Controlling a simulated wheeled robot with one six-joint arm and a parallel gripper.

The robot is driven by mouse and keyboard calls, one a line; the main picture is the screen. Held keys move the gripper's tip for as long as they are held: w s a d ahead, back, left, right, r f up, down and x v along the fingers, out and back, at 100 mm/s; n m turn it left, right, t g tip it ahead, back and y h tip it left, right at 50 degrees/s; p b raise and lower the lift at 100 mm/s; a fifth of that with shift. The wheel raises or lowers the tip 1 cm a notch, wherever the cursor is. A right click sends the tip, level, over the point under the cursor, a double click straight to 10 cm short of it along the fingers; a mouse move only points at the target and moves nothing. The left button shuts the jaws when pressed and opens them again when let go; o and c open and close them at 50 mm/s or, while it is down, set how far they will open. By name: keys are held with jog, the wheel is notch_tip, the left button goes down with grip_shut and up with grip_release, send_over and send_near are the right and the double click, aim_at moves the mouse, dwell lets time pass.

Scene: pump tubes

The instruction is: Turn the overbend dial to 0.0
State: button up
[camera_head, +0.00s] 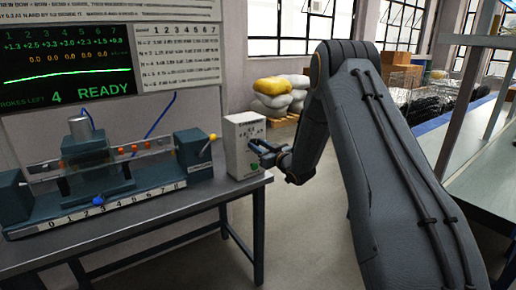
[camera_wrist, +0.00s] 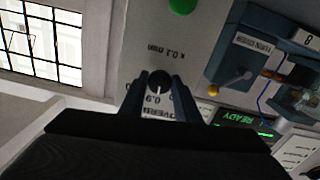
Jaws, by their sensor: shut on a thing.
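The overbend dial is a small dark round knob (camera_wrist: 159,76) on the face of a white control box (camera_head: 236,140). It has a pale pointer line, and the print around it appears upside down in the wrist view, with what looks like "0.9", "x 0.1 mm" and part of "OVERB". My gripper (camera_head: 262,148) reaches the box face from the right. In the wrist view its two fingers lie on either side of the knob, closed on it. The fingers and gripper body cover part of the scale, so the exact setting is unclear.
A green button (camera_wrist: 182,6) is on the same box. Left of the box on the bench (camera_head: 150,216) stands a straightening machine (camera_head: 100,180) with a numbered scale and a yellow-tipped lever. A screen (camera_head: 66,68) above reads READY and 4 strokes left.

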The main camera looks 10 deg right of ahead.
jog(key=shift+n+b, duration=2.9)
jog(key=shift+n, duration=0.9)
jog(key=o, duration=1)
jog(key=b+v, duration=0.1)
jog(key=v, duration=0.7)
